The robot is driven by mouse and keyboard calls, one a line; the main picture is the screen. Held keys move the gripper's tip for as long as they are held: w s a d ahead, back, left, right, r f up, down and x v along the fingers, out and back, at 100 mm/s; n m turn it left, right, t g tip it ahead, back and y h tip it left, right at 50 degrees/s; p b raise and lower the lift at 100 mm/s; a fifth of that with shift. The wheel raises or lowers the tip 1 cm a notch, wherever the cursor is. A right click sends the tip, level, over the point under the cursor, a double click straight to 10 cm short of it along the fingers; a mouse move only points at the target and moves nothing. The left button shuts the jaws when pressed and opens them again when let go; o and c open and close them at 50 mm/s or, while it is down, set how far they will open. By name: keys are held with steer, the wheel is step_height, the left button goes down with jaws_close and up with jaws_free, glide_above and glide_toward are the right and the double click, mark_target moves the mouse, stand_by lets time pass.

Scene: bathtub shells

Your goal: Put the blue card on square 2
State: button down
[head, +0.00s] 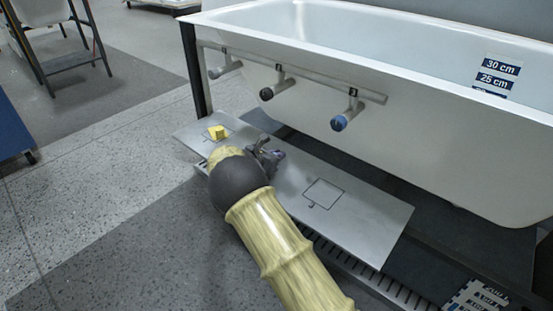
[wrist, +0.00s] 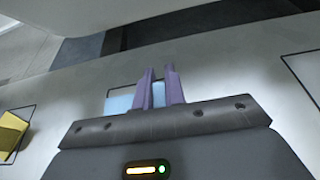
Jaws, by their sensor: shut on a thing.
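My gripper (head: 268,152) is low over the grey shelf board, between the yellow block and the outlined square at the right. In the wrist view its two purple fingers (wrist: 160,90) are shut on the light blue card (wrist: 120,104), which shows beside and between them. The card is hidden in the head view. Whether it touches the board I cannot tell. An outlined square (head: 323,195) lies bare on the right part of the board; part of it also shows in the wrist view (wrist: 304,78). The small mark beside it is too small to read.
Above and behind are the white bathtub (head: 430,130) and a rail with three knobs (head: 284,83). The board right of my gripper is clear.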

steer(key=c, duration=1.5)
jaws_free()
steer(key=shift+o, duration=0.2)
steer(key=p+v, duration=0.3)
steer(key=v, duration=0.2)
steer(key=p+v, duration=0.2)
steer(key=v, duration=0.3)
steer(key=shift+s+a+r+p, duration=0.15)
steer(key=shift+r+p, duration=0.2)
steer(key=shift+p, duration=0.05)
steer(key=shift+s+a+r, duration=0.1)
steer(key=shift+s+a, duration=0.35)
steer(key=shift+s, duration=0.15)
steer(key=shift+d, duration=0.1)
